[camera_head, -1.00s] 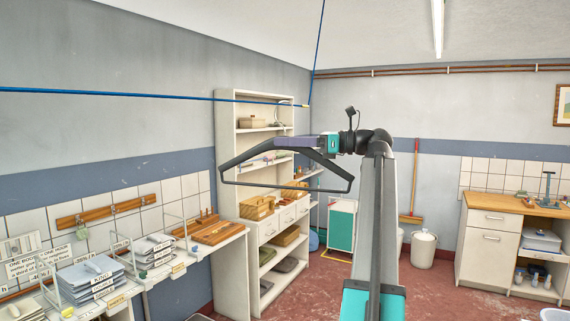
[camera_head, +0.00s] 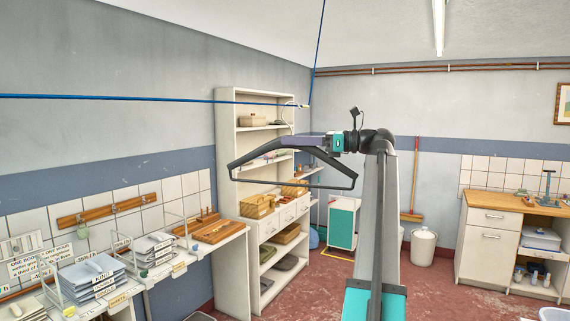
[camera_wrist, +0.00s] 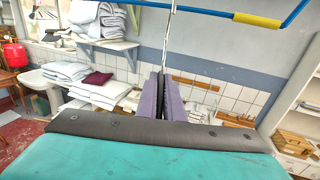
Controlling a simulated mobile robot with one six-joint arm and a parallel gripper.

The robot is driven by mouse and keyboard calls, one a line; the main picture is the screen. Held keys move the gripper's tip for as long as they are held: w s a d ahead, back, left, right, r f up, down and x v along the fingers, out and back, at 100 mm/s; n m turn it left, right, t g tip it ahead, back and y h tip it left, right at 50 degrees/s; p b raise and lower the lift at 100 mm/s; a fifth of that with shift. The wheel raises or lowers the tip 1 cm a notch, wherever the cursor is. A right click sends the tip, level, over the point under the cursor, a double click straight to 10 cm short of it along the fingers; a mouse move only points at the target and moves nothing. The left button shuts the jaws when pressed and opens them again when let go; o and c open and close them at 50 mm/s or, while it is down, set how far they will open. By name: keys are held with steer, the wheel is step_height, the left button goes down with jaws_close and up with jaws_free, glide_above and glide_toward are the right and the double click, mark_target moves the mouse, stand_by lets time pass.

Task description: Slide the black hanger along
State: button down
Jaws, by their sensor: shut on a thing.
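The black hanger (camera_head: 248,157) is up in the air in front of the shelf unit in the head view, its bottom bar roughly level. Its thin hook rises to the blue rail (camera_head: 130,98), near the rail's pale sleeve. My gripper (camera_head: 288,141) is shut on the hanger at its upper middle, reaching in from the right. The wrist view also shows the yellow sleeve (camera_wrist: 257,20) on the rail, right of the wire.
A white shelf unit (camera_head: 226,140) with baskets stands behind the hanger. A counter with trays (camera_head: 90,277) runs along the left wall. The air around the hanger looks clear.

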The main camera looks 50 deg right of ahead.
steer(key=shift+w+d, duration=0.2)
steer(key=shift+d, duration=0.6)
steer(key=c, duration=1.8)
jaws_free()
steer(key=shift+s+p, duration=0.1)
steer(key=shift+p, duration=0.2)
steer(key=shift+p+v, duration=1.05)
steer(key=shift+v, duration=1.9)
